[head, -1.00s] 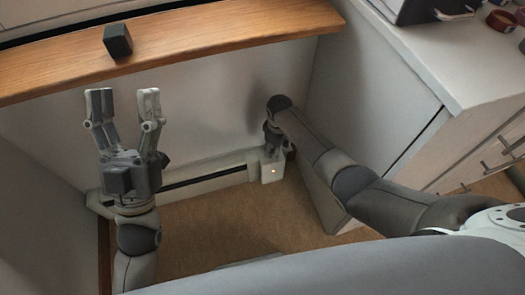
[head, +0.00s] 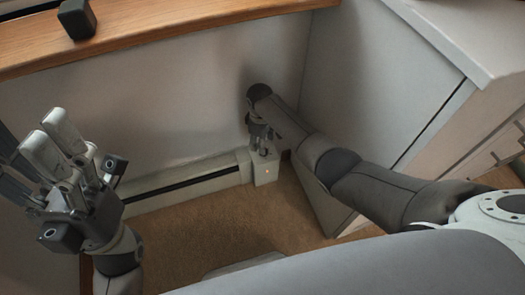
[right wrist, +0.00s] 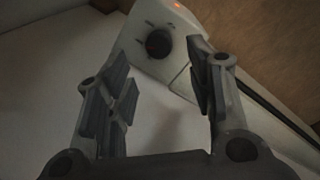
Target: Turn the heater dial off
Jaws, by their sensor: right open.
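The heater is a long white baseboard unit (head: 190,178) along the wall, with a white control box (head: 265,173) at its right end. A small light glows on the box. In the right wrist view the dark round heater dial (right wrist: 159,43) sits on the white control box, with small marks around it and a red light above. My right gripper (head: 262,143) is open just above the box. In its wrist view (right wrist: 160,68) the dial appears between the fingertips and beyond them, with no contact visible. My left gripper (head: 50,135) is open, raised and empty at the left.
A wooden shelf (head: 190,30) with a small dark cube (head: 77,19) crosses above. A white cabinet (head: 375,90) stands close to the right of my right arm. The brown floor (head: 220,225) in front of the heater is mostly clear.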

